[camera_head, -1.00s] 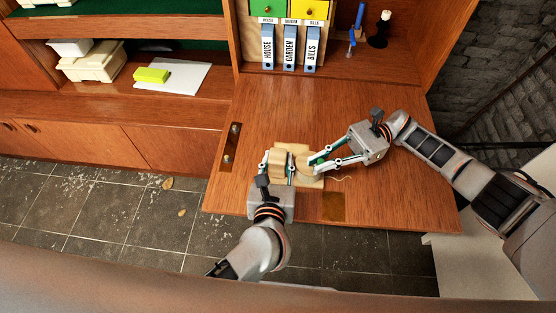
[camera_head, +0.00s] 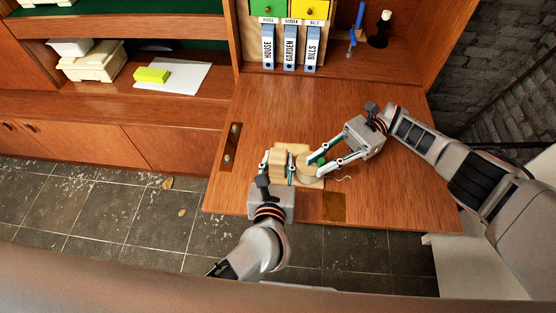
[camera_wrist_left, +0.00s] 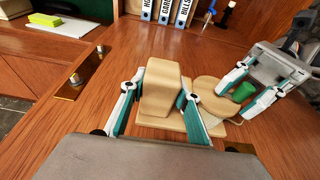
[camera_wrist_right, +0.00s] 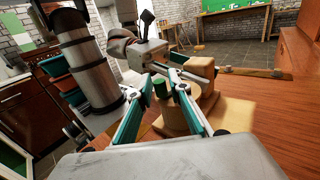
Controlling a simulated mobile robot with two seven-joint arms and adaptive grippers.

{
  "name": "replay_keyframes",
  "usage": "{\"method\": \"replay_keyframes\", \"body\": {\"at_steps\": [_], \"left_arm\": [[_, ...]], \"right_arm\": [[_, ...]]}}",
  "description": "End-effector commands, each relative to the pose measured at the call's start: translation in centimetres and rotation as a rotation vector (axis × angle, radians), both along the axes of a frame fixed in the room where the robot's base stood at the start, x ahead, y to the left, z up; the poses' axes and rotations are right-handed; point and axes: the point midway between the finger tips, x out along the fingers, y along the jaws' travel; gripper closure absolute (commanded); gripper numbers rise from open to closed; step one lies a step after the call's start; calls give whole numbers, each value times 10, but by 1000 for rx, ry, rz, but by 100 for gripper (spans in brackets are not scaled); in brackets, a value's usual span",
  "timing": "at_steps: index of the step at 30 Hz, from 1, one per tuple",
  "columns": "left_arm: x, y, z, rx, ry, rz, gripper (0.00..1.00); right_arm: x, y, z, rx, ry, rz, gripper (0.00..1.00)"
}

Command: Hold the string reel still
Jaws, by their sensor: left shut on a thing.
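The string reel stands on the lowered wooden flap. It has an upright wooden block (camera_wrist_left: 162,90) and a round wooden spool (camera_head: 306,172) with a green knob (camera_wrist_left: 243,92), on a flat wooden base. A pale loose string (camera_head: 344,179) lies to its right. My left gripper (camera_wrist_left: 160,82) is shut on the block, one finger on each side. My right gripper (camera_wrist_right: 162,82) has its fingers apart beside the spool, with the green knob between them, seemingly untouched. The fingers partly hide the spool.
Metal hinge plates (camera_head: 230,150) and (camera_head: 334,207) are set in the flap. Binders (camera_head: 290,45) stand upright at the back, near a dark chess-like figure (camera_head: 379,30). The flap's right side (camera_head: 400,190) is clear.

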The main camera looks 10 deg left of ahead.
Motion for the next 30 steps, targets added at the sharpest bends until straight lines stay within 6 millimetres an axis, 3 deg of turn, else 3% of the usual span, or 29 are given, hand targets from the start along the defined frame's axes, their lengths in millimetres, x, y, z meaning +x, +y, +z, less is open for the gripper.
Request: {"method": "replay_keyframes", "body": {"at_steps": [4, 6, 10, 16, 22, 30], "left_arm": [[-2, 0, -6, 0, 12, 0, 90], [-2, 0, -6, 0, 12, 0, 90], [-2, 0, -6, 0, 12, 1, 90], [-2, 0, -6, 0, 12, 1, 90], [-2, 0, -6, 0, 11, 1, 90], [-2, 0, -6, 0, 11, 1, 90]], "right_arm": [[0, 0, 0, 2, 1, -1, 81], [0, -1, 1, 3, 4, -2, 71], [1, -10, 6, 20, 42, -29, 71], [4, -58, 35, 96, 200, -134, 71], [-20, -62, 14, 116, 175, -258, 71], [-22, -82, -1, 66, 76, -515, 71]]}}
